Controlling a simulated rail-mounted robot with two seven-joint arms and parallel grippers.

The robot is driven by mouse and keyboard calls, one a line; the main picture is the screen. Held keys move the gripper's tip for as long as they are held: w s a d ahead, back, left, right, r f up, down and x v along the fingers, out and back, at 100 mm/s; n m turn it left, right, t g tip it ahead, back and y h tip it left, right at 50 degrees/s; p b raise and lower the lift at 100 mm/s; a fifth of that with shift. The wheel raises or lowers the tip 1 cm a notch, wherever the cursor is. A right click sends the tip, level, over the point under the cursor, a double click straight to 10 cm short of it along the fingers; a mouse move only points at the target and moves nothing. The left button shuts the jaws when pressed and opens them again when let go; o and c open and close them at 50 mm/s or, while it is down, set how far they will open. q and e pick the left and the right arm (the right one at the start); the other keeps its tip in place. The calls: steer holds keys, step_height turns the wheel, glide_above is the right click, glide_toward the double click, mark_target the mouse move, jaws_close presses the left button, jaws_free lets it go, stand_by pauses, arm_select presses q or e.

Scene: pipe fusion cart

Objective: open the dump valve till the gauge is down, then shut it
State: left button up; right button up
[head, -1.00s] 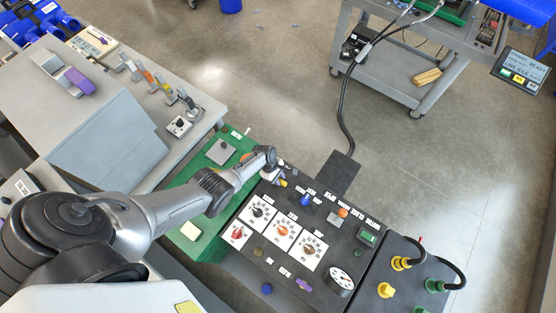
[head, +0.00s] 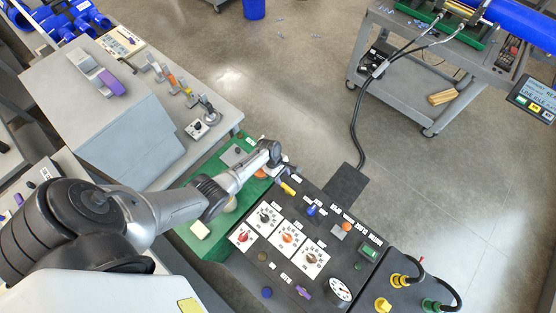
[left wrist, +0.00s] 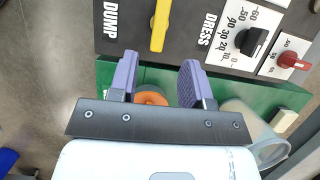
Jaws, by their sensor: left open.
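The dump valve's yellow handle (left wrist: 160,25) stands beside the DUMP label on the black panel in the left wrist view. In the head view the yellow handle (head: 288,188) is at the panel's far left corner. My left gripper (left wrist: 158,80) is open, its two purple-padded fingers apart and empty, with the handle beyond the tips. In the head view my left gripper (head: 282,170) is close to the handle; I cannot tell whether they touch. The round white gauge (head: 339,289) is at the panel's near right; its reading is too small to tell. My right gripper is not in view.
The panel also bears dials (head: 287,238), a blue knob (head: 311,209) and a purple knob (head: 303,292). A green plate with an orange part (left wrist: 150,97) lies under my left gripper. A grey cart (head: 405,98) stands beyond open floor.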

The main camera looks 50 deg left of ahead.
arm_select(q)
steer(key=shift+p+v, duration=0.45)
steer(key=shift+v, duration=2.15)
